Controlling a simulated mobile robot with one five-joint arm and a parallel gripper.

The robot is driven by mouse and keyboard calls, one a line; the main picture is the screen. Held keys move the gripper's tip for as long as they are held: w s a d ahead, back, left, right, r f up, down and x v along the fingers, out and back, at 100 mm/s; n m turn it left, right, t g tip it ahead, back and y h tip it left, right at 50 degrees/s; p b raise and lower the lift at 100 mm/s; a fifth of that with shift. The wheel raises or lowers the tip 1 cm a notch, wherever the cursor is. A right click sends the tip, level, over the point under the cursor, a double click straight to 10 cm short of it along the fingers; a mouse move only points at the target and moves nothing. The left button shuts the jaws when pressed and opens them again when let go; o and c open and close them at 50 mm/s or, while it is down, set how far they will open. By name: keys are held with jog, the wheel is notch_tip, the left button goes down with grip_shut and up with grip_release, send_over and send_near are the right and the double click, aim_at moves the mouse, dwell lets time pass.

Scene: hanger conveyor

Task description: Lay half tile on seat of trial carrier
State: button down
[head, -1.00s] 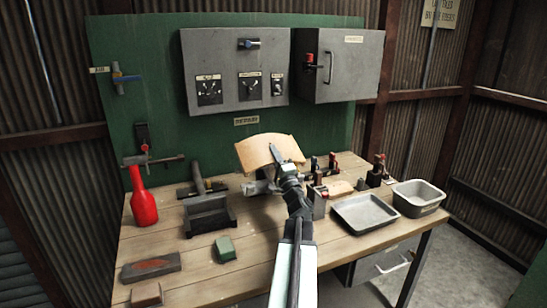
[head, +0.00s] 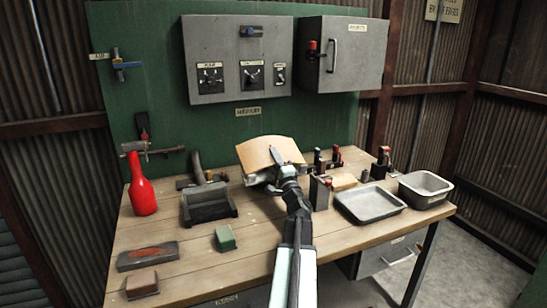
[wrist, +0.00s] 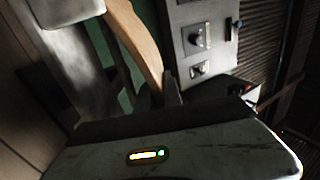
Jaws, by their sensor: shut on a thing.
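The half tile is a curved, pale orange-tan piece (head: 268,151) in the head view, above the back middle of the workbench. In the wrist view the tile shows as a curved tan band (wrist: 137,40) beside a dark gripper finger. A grey metal piece (head: 258,178) shows partly under the tile; it may be the trial carrier, but the tile and my gripper hide most of it. I cannot tell whether the tile touches it.
On the wooden bench (head: 190,262) stand a red bottle (head: 142,185), a dark grey block-like holder (head: 208,203), a green block (head: 225,239), a shallow tray (head: 369,205) and a deeper pan (head: 425,188). Grey cabinets (head: 236,60) hang behind.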

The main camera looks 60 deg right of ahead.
jog(key=c, duration=1.4)
grip_release()
jog(key=shift+s, duration=0.1)
jog(key=b+v, duration=0.3)
jog(key=v, duration=0.4)
jog(key=shift+s+a, duration=0.15)
jog(key=shift+a, duration=0.1)
jog(key=shift+f, duration=0.1)
